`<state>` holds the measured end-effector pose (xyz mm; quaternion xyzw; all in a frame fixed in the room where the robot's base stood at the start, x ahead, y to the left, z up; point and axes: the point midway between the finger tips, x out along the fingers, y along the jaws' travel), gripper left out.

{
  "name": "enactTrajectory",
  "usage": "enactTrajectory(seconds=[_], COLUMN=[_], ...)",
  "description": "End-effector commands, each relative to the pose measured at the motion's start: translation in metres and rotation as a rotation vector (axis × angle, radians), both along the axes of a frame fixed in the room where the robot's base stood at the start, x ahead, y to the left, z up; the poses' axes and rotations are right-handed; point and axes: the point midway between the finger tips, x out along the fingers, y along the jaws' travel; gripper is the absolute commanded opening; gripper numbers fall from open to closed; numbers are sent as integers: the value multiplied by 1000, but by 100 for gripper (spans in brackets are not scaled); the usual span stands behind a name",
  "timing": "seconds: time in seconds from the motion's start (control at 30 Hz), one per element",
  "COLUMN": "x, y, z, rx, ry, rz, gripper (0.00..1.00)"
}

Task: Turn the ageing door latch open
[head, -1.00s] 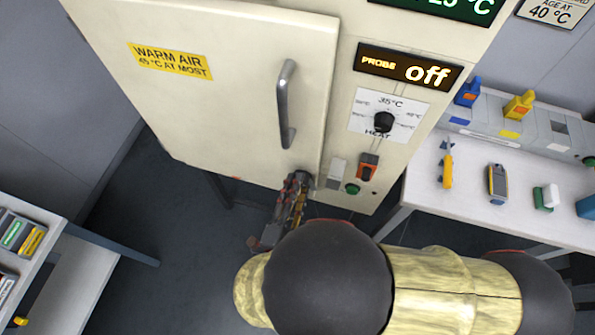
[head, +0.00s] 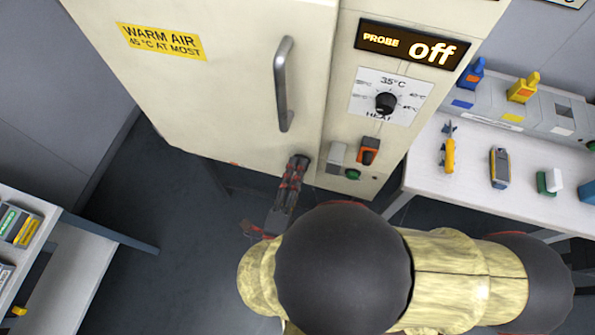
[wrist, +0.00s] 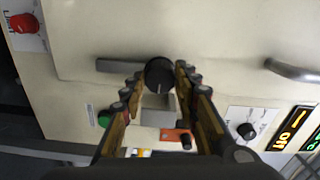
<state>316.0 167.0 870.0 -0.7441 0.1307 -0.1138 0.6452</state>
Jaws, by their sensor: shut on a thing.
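The ageing door latch has a round black knob (wrist: 160,74) and a flat grey bar (wrist: 118,66) that points left in the wrist view. The knob sits on the cream door near its lower edge. My gripper (wrist: 161,76) is shut on the knob, one finger on each side of it. A grey block (wrist: 156,104) shows between the fingers, just below the knob, and the bar lies clear of it. In the head view my gripper (head: 300,162) reaches the door's lower right corner and mostly hides the latch.
The door handle (head: 283,85) stands above the latch. On the panel to the right are the heat dial (head: 386,103), an orange switch (head: 369,150) and a green button (head: 352,174). A white bench (head: 480,185) with small tools stands at right, a shelf (head: 85,270) at lower left.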

Motion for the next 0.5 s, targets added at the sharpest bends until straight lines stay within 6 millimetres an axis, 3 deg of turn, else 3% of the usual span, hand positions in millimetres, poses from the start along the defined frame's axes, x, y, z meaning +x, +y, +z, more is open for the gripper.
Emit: enactTrajectory(seconds=[0.17, 0.2, 0.5], x=[0, 0, 0], y=[0, 0, 0], z=[-1, -1, 0], rx=[2, 2, 0], ry=[2, 2, 1], rz=[0, 0, 0], gripper=[0, 32, 49])
